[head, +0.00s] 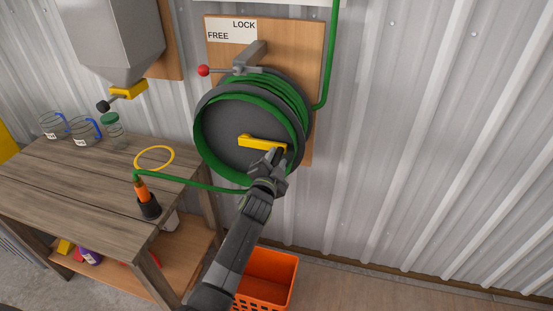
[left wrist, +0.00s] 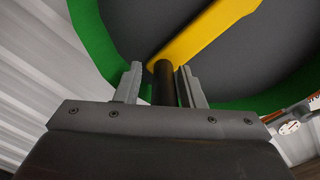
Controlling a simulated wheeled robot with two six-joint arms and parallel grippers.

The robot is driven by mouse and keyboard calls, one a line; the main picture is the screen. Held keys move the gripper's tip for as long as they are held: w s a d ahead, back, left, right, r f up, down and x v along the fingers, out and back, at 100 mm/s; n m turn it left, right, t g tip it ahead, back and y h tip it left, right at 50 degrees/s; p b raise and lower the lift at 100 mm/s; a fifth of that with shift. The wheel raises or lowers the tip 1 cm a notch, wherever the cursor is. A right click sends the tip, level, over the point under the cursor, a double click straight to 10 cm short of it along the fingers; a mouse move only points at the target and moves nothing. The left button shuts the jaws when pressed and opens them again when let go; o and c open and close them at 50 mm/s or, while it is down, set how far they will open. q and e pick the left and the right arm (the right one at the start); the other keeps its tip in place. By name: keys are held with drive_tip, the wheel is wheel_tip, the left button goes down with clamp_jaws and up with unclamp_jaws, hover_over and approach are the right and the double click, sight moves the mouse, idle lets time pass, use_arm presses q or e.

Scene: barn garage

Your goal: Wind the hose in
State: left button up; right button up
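The hose reel (head: 225,128) is a dark drum with green hose (head: 278,88) wound on it, mounted on a wooden wall board. Its yellow crank (head: 262,143) also shows in the left wrist view (left wrist: 210,32). My left gripper (head: 277,158) is at the crank's right end. In the left wrist view the black crank handle (left wrist: 165,85) stands between my fingers, with a gap on its left side, so they look open around it. A lever with a red knob (head: 204,70) points left, below the word FREE. The hose runs left to an orange and black nozzle (head: 147,204) at the bench. My right gripper is out of view.
The wooden bench (head: 65,175) at left bears jars (head: 113,130) and a yellow ring (head: 154,158) near the hose. A grey hopper (head: 110,35) hangs above. An orange crate (head: 268,275) stands on the floor below the reel. The wall at right is clear.

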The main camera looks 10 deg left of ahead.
use_arm(q)
drive_tip(key=shift+o, duration=0.4)
drive_tip(key=shift+r, duration=0.2)
drive_tip(key=s+p, duration=1.2)
drive_tip(key=s, duration=0.5)
drive_tip(key=shift+s+a, duration=0.15)
drive_tip(key=shift+a, duration=0.1)
drive_tip(key=shift+f, duration=0.1)
